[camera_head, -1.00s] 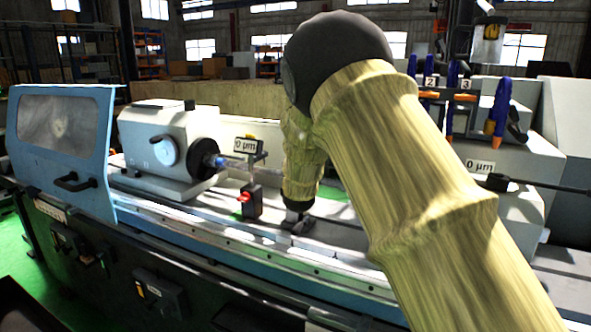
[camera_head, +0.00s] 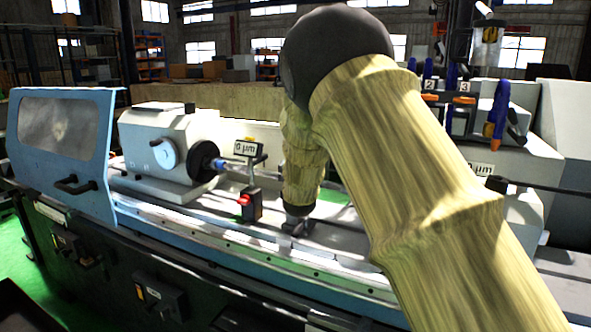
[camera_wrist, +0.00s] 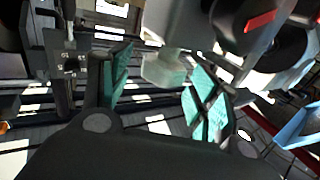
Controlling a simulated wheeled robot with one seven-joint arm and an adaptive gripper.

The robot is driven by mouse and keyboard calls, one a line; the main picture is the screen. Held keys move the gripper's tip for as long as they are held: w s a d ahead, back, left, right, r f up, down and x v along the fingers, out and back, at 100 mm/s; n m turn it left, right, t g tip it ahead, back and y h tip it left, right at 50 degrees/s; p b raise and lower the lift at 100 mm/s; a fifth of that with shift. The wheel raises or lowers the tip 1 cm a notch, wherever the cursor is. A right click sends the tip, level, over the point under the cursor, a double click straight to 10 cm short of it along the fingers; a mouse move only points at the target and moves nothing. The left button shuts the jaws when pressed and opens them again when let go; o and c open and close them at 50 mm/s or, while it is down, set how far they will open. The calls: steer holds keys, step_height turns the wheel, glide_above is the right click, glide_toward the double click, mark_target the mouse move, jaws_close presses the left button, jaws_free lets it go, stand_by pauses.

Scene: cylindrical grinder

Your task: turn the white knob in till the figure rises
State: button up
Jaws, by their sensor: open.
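A pale, whitish knob (camera_wrist: 163,70) shows in the wrist view, beside a light grey body. My gripper's two turquoise-padded fingers (camera_wrist: 160,88) are open, one on either side of the knob. I cannot tell whether a pad touches it. In the head view my gripper (camera_head: 295,227) points down over the machine bed, right of a small black block with a red part (camera_head: 246,203). The knob cannot be made out there. A figure plate (camera_head: 245,149) above the block reads 0 µm. Another figure plate (camera_head: 480,168) at right also seems to read 0 µm.
The grey headstock (camera_head: 160,150) with a round dial stands left of the block. A blue guard with a window (camera_head: 62,150) is at far left. Blue nozzles (camera_head: 498,110) and a grey housing are at right. My arm covers much of the middle and right.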

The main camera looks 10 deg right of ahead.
steer(key=s, duration=0.6)
steer(key=shift+a, duration=0.25)
stand_by(1.5)
